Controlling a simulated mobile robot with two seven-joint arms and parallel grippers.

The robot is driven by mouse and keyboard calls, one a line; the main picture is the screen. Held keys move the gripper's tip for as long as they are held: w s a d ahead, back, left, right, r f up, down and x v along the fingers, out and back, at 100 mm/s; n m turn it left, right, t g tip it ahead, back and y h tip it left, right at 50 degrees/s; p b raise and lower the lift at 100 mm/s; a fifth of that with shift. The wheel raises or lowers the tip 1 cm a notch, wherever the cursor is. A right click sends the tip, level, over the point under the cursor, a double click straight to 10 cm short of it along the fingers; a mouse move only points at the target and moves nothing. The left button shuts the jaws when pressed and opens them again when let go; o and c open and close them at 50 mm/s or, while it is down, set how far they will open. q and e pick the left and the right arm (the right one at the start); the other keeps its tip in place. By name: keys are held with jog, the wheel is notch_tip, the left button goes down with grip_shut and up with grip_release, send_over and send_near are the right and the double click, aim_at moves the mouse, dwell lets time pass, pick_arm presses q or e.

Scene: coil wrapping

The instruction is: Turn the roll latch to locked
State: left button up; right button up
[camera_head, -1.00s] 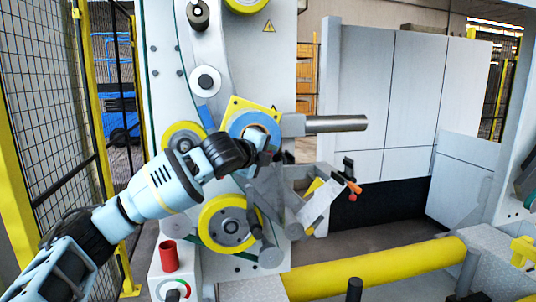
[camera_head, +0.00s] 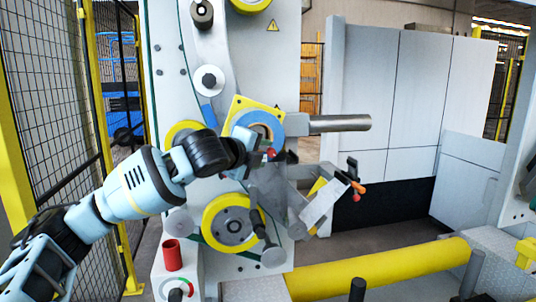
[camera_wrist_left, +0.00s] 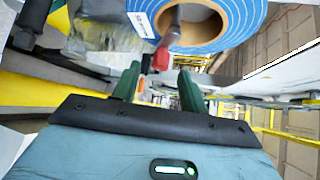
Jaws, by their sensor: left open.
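The roll latch (camera_head: 271,153) shows as a small red tip below the blue roll (camera_head: 274,122). In the left wrist view the red latch end (camera_wrist_left: 161,56) hangs from a grey bar in front of the core of the blue roll (camera_wrist_left: 228,32). My left gripper (camera_head: 287,156) is at the latch, just under the roll. In the wrist view its two green fingers (camera_wrist_left: 158,78) are apart, with the red end between or just beyond their tips. I cannot tell whether they touch it. My right gripper is not in view.
A steel shaft (camera_head: 340,124) sticks out right of the roll. Below are a yellow wheel (camera_head: 212,222) and a grey bracket with an orange-tipped lever (camera_head: 358,187). A yellow roller (camera_head: 380,270) lies in front. A mesh fence (camera_head: 45,110) stands left.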

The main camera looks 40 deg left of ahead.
pick_arm(q)
jog(key=shift+v, duration=1.1)
jog(key=w+d+f+n+g+h, duration=0.1)
jog(key=w+d+f+h, duration=0.1)
jog(key=d+f, duration=0.45)
jog(key=w+d+f+h, duration=0.2)
jog(key=d+f, duration=0.1)
jog(key=f, duration=0.6)
jog(key=s+d+f+n+g+h, duration=0.1)
jog(key=s+d+f, duration=0.15)
jog(key=f, duration=0.45)
jog(key=s+d+f+n, duration=0.1)
jog(key=d+f+n, duration=0.1)
jog(key=d+f, duration=0.3)
jog(key=s+d+f+n+g+h, duration=0.1)
jog(key=s+d+f, duration=0.1)
jog(key=f, duration=0.6)
jog(key=s+d+f+n, duration=0.2)
jog(key=s+f+n, duration=0.2)
jog(key=s+f, duration=0.3)
jog(key=s+d+f+n+g+y, duration=0.1)
jog(key=s+f+n, duration=0.3)
jog(key=s+f, duration=0.4)
jog(key=s+d+f+n+g+y, duration=0.1)
jog(key=s+f+n, duration=0.3)
jog(key=s+f, duration=0.4)
jog(key=s+d, duration=0.1)
jog(key=s, duration=0.5)
jog(key=shift+d+f, duration=0.15)
jog(key=shift+d, duration=0.2)
